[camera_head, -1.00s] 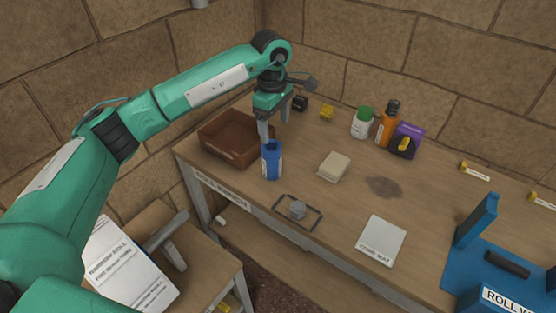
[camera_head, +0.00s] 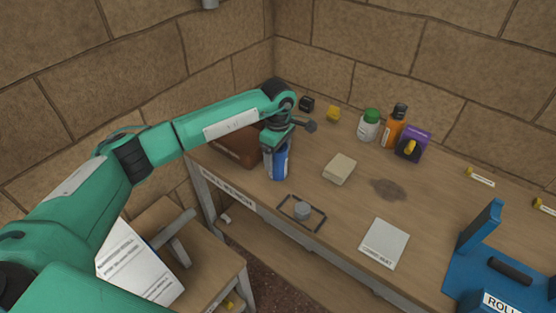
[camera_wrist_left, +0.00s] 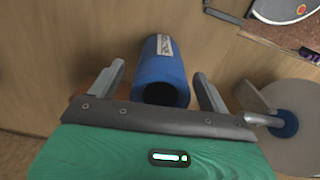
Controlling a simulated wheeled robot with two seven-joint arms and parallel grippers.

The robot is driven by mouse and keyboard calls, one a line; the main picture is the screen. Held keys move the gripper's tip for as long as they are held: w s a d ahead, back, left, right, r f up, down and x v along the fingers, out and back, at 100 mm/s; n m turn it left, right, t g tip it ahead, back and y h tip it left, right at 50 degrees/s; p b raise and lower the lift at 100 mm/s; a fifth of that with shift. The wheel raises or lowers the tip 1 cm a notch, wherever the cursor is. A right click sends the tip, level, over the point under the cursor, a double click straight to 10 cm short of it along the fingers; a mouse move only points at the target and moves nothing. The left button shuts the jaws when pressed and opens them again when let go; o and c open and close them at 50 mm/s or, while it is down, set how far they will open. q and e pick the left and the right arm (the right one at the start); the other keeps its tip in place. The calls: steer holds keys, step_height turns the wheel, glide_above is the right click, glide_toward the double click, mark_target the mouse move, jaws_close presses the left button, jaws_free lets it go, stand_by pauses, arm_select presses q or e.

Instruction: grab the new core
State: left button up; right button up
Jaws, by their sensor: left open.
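The blue core (camera_head: 282,158) is a hollow tube with a white label, upright near the left front corner of the bench. In the left wrist view the blue core (camera_wrist_left: 165,75) lies between the two fingers, with gaps on both sides. My left gripper (camera_head: 276,165) is open and low over the core, its fingers pointing down beside it. In the left wrist view the left gripper (camera_wrist_left: 157,88) is also spread around the core. The head view partly hides the core behind a finger. My right gripper is not in view.
A brown tray (camera_head: 222,150) stands just behind and left of the core. Bottles stand at the back. A blue stand (camera_head: 480,265) is at far right.

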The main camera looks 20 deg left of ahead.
arm_select(q)
steer(key=shift+f, duration=1.2)
steer(key=shift+c, duration=1.4)
steer(key=c, duration=0.7)
steer(key=shift+c, duration=0.6)
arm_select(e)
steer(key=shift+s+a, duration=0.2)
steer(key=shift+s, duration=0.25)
arm_select(q)
steer(key=shift+r, duration=0.15)
